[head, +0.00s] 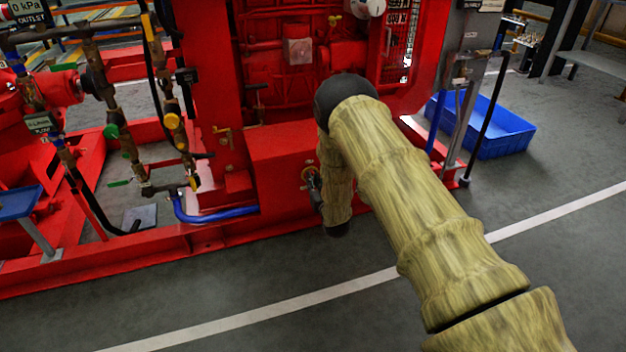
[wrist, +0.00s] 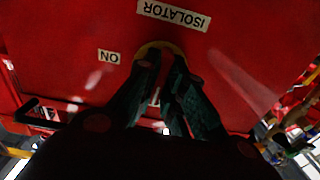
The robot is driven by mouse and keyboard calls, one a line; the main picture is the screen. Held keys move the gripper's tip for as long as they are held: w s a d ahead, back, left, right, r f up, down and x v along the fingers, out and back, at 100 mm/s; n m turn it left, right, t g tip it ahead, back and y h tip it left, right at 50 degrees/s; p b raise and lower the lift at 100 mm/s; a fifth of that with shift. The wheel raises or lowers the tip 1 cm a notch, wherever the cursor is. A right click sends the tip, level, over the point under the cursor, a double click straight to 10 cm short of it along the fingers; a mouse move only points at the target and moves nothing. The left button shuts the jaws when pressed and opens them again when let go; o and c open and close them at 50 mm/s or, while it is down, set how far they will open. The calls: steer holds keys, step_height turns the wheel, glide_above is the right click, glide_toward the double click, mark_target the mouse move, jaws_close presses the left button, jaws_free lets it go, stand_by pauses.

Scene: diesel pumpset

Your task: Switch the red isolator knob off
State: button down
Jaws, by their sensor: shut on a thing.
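The red isolator knob (wrist: 166,62) shows as a red sliver between my fingers in the wrist view, with part of its yellow round backing plate (wrist: 150,47) around it. My gripper (wrist: 165,66) is shut on the knob, its dark fingers on either side. The fingers hide most of the knob, so its exact angle is hard to tell. An upside-down ISOLATOR label (wrist: 173,15) sits above it and an ON label (wrist: 109,57) to its left. In the head view, my gripper (head: 312,182) is at the red box front, partly hidden by my arm.
The red pumpset frame (head: 100,262) runs along the floor at the left, with pipes and valves above it. A blue hose (head: 215,215) lies left of my gripper. A blue crate (head: 505,132) stands at the right. The grey floor in front is clear.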

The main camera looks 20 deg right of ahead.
stand_by(0.4)
steer(key=c, duration=1.5)
jaws_free()
steer(key=s, duration=1.2)
steer(key=shift+d, duration=0.15)
